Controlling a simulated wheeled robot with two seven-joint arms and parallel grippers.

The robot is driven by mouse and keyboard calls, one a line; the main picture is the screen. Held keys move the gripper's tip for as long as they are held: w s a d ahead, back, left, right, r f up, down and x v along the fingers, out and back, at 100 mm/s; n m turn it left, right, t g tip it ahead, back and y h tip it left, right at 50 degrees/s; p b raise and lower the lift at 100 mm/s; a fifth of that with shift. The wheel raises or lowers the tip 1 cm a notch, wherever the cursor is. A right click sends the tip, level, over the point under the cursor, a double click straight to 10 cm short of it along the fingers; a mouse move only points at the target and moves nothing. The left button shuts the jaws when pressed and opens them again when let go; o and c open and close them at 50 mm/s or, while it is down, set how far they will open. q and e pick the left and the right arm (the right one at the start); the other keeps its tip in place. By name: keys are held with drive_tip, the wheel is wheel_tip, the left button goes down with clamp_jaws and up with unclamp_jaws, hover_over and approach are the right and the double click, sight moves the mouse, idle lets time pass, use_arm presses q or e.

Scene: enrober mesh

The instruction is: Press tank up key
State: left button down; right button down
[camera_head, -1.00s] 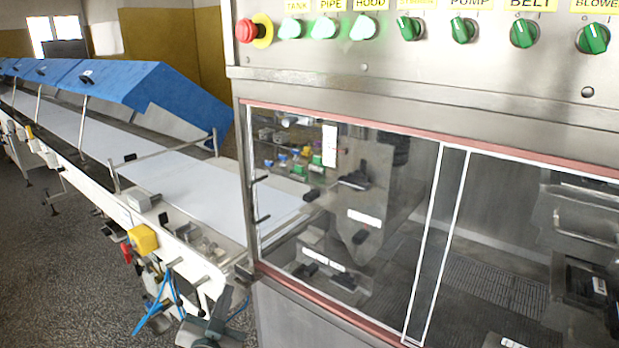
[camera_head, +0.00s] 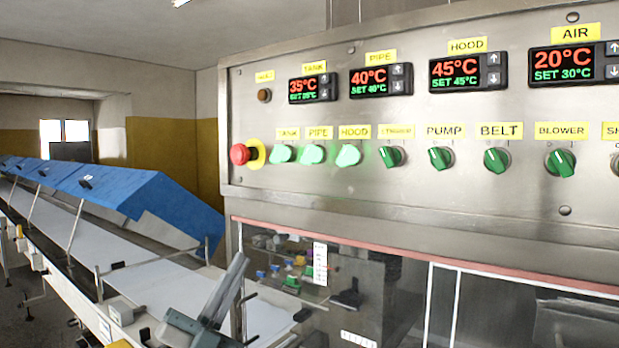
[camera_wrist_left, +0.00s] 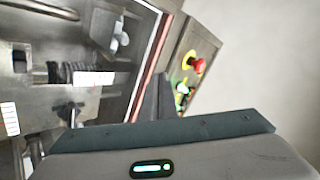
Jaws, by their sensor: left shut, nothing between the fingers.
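The tank display (camera_head: 312,88) is on the upper left of the steel control panel and reads 35°C in red, with a smaller green set line that is hard to read. The tank up key (camera_head: 324,80) is the small upper key at its right edge, above a down key (camera_head: 325,94). My left gripper (camera_head: 238,263) is shut and empty. In the head view it points up from the bottom, below and left of the panel, apart from the key. In the left wrist view its dark fingers (camera_wrist_left: 163,85) show near the panel's edge. My right gripper is not in view.
Below the displays are a red emergency stop (camera_head: 240,154), lit green buttons (camera_head: 313,153) and several green knobs (camera_head: 497,160). The pipe display (camera_head: 381,81) is close beside the tank one. A glazed cabinet (camera_head: 380,290) lies below; a conveyor with blue hoods (camera_head: 140,195) runs left.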

use_arm(q)
drive_tip(key=s+d+r+m+g+h, duration=0.3)
drive_tip(key=s+d+r+m+g, duration=0.5)
drive_tip(key=m+g, duration=0.45)
drive_tip(key=s+d+r+m+g+h, duration=0.3)
drive_tip(key=s+d+r+m+g, duration=0.5)
drive_tip(key=m, duration=0.8)
drive_tip(key=a+r+n+t+y, duration=0.1)
drive_tip(key=a+r+t+y, duration=0.4)
drive_tip(key=r+t, duration=0.1)
drive_tip(key=s+a+r+n+t+y, duration=0.1)
drive_tip(key=a+r+t+y, duration=0.3)
drive_tip(key=r, duration=0.5)
drive_tip(key=a+n+t, duration=0.1)
drive_tip(key=a+t, duration=0.1)
drive_tip(key=shift+s+a+r+y+b, duration=0.3)
drive_tip(key=shift+y+b, duration=0.05)
drive_tip(key=shift+y, duration=0.05)
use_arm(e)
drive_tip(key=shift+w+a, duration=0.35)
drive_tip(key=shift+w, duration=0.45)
use_arm(q)
drive_tip(key=shift+d+n, duration=0.1)
drive_tip(key=shift+n, duration=0.15)
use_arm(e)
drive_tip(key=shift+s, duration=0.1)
